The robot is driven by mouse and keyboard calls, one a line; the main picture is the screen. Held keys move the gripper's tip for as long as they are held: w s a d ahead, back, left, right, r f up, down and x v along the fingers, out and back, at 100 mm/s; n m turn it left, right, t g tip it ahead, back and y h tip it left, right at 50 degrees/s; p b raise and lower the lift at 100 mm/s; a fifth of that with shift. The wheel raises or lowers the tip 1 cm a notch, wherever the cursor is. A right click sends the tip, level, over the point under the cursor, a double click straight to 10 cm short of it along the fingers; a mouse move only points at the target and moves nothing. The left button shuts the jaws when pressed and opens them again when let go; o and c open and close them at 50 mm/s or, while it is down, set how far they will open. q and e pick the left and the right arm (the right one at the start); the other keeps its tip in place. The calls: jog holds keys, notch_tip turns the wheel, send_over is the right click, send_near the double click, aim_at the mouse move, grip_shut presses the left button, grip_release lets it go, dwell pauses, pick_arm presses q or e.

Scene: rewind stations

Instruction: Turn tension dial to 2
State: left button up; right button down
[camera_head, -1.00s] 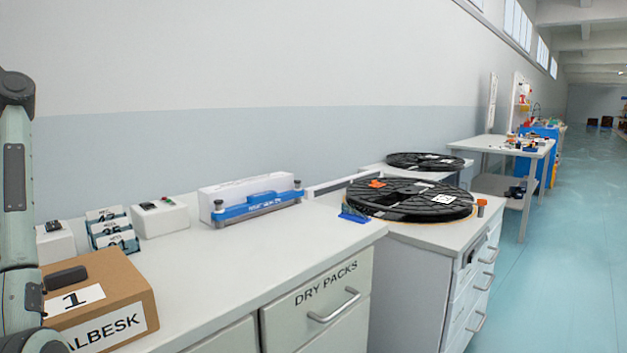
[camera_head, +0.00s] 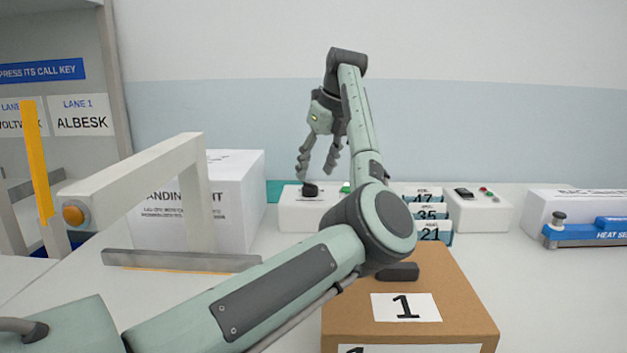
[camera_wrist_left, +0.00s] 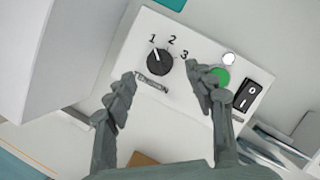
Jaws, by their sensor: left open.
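The tension dial (camera_wrist_left: 160,63) is a black round knob on a white control box (camera_wrist_left: 205,45), with the numbers 1, 2 and 3 printed around it. Its white pointer mark points towards the 1. In the head view the dial (camera_head: 310,190) sits on top of the box (camera_head: 300,214) near the wall. My left gripper (camera_head: 315,172) is open just above the dial, pointing down. In the wrist view its fingers (camera_wrist_left: 160,73) stand apart on either side of the knob, with nothing held. I cannot tell if either finger touches it. My right gripper is not in view.
A green button (camera_wrist_left: 219,77) and a black rocker switch (camera_wrist_left: 248,96) share the box top. A white carton (camera_head: 235,195) stands left of it, numbered card holders (camera_head: 432,215) right. A brown box (camera_head: 440,275) marked 1 and a grey frame (camera_head: 140,185) stand nearer.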

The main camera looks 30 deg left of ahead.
aim_at(311, 184)
pick_arm(q)
jog(key=shift+x, duration=2.3)
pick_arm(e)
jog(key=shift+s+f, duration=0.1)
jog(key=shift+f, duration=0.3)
pick_arm(q)
jog(key=shift+c, duration=0.4)
jog(key=c, duration=1.1)
